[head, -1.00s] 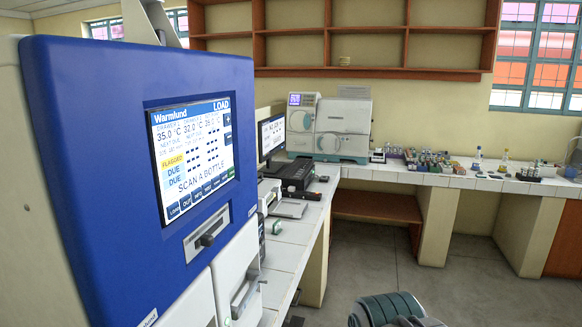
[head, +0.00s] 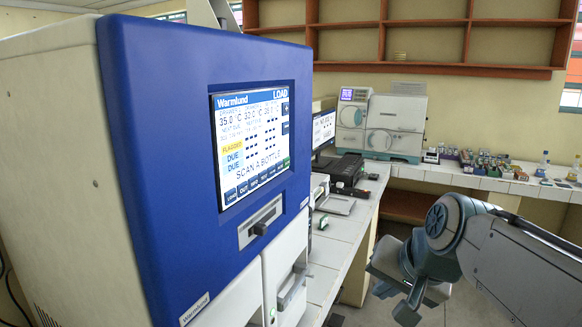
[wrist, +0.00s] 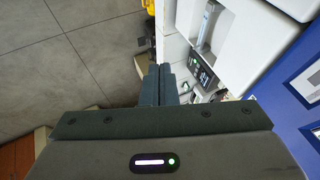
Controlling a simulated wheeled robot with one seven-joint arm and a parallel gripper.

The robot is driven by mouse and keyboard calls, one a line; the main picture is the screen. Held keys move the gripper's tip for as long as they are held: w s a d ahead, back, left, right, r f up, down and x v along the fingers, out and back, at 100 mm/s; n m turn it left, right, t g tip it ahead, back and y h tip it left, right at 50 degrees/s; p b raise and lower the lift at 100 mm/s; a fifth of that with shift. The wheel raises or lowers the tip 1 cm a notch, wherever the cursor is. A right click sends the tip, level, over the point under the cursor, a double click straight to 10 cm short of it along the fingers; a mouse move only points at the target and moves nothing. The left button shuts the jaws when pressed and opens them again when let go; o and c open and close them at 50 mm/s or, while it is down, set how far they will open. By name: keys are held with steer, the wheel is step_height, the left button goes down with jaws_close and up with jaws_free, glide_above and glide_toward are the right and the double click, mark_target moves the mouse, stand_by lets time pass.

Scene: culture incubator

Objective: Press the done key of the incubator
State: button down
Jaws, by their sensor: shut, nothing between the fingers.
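The blue-fronted incubator (head: 150,150) stands at the left in the head view, its lit touchscreen (head: 250,140) showing "LOAD" and "SCAN A BOTTLE". A row of small dark keys runs along the screen's bottom. The rightmost key (head: 283,163) looks greenish; its label is too small to read. My gripper's fingers (wrist: 159,72) are shut and empty in the wrist view, pointing past the incubator's front, apart from it. In the head view my wrist is low at the right, well away from the screen; the fingertips cannot be made out. A corner of the screen (wrist: 309,82) shows in the wrist view.
A tiled bench (head: 345,235) with a monitor and devices runs behind. The grey floor (wrist: 70,50) is open beside the incubator.

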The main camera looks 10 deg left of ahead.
mark_target(287, 163)
steer(key=w+a+r+m+t+y, duration=0.1)
steer(key=w+a+r+m+y, duration=0.1)
steer(key=w+r, duration=0.4)
steer(key=w+a+r+m+t+y+b, duration=0.1)
steer(key=w+a+r+m+t+y, duration=0.1)
steer(key=w+r, duration=0.4)
step_height(287, 163, up, 4)
steer(key=shift+a+r+m, duration=0.15)
steer(key=shift+a+m, duration=0.65)
steer(key=shift+a, duration=0.25)
steer(key=shift+a, duration=0.1)
steer(key=w+a+p, duration=0.2)
steer(key=w+a, duration=0.1)
steer(key=a, duration=0.5)
steer(key=shift+p, duration=0.3)
steer(key=shift+a, duration=0.2)
steer(key=shift+w+a, duration=0.15)
steer(key=shift+a, duration=0.15)
steer(key=shift+w+a+p, duration=0.1)
steer(key=shift+a+p, duration=0.15)
steer(key=shift+p, duration=0.05)
stand_by(0.6)
steer(key=shift+d, duration=0.1)
steer(key=shift+s+d+b, duration=0.25)
steer(key=shift+d+b, duration=0.05)
steer(key=shift+d, duration=0.3)
